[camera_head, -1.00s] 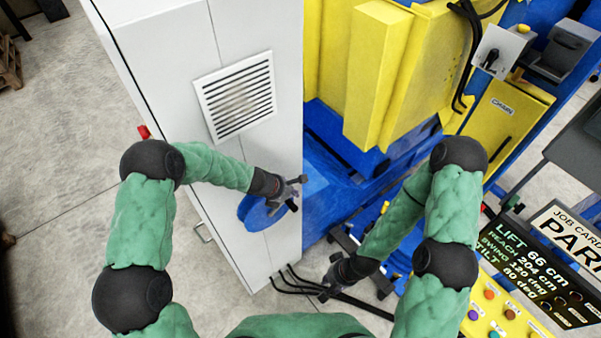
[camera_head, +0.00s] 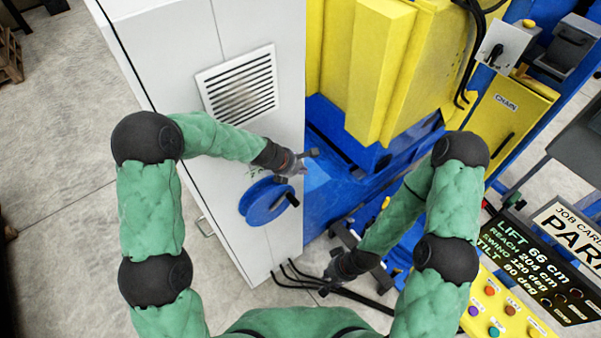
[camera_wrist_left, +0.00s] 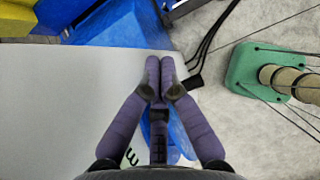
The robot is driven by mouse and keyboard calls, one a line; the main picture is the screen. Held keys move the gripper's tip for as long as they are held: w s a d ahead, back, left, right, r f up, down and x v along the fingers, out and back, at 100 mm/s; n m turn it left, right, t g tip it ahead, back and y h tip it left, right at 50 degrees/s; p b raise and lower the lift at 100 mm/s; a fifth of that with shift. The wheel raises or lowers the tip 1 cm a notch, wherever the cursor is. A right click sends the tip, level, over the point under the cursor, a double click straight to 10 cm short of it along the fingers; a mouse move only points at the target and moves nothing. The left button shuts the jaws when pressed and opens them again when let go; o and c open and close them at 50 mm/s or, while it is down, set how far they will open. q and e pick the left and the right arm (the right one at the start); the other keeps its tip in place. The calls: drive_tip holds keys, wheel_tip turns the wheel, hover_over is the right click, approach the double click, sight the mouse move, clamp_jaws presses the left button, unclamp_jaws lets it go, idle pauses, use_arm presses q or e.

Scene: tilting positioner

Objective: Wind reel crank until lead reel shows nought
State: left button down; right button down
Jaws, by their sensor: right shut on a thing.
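The blue lead reel (camera_head: 262,204) is on the white cabinet's side, with a dark crank knob (camera_head: 293,200) at its right. In the left wrist view the reel (camera_wrist_left: 182,135) shows behind my fingers. My left gripper (camera_head: 312,160) is above and right of the reel, apart from the crank knob. Its fingertips are together and empty in the left wrist view (camera_wrist_left: 160,76). Green marks (camera_head: 257,172) above the reel are partly covered by my wrist; no number is readable. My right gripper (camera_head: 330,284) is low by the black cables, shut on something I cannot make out.
The white cabinet (camera_head: 170,55) has a vent (camera_head: 238,88). Blue and yellow machinery (camera_head: 378,75) stands right of it. Black cables (camera_head: 300,282) run along the floor. A yellow button panel (camera_head: 505,310) and a display (camera_head: 530,260) are at lower right.

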use_arm(q)
drive_tip(key=r+m+g+b, duration=0.1)
drive_tip(key=m+b, duration=1.5)
drive_tip(key=m, duration=1.1)
hover_over(293, 200)
drive_tip(key=s+a, duration=0.1)
drive_tip(key=s+a+m+y+b, duration=0.25)
drive_tip(key=a+m+b, duration=0.25)
drive_tip(key=m, duration=0.3)
drive_tip(key=shift+m+h, duration=0.3)
drive_tip(key=shift+h, duration=0.05)
drive_tip(key=x, duration=1.4)
drive_tip(key=shift+s+d, duration=0.15)
drive_tip(key=shift+s, duration=0.15)
drive_tip(key=shift+w+d+f+g+y+p, duration=0.15)
drive_tip(key=shift+d+g+y+p, duration=0.2)
drive_tip(key=shift+p, duration=0.3)
drive_tip(key=shift+a, duration=0.1)
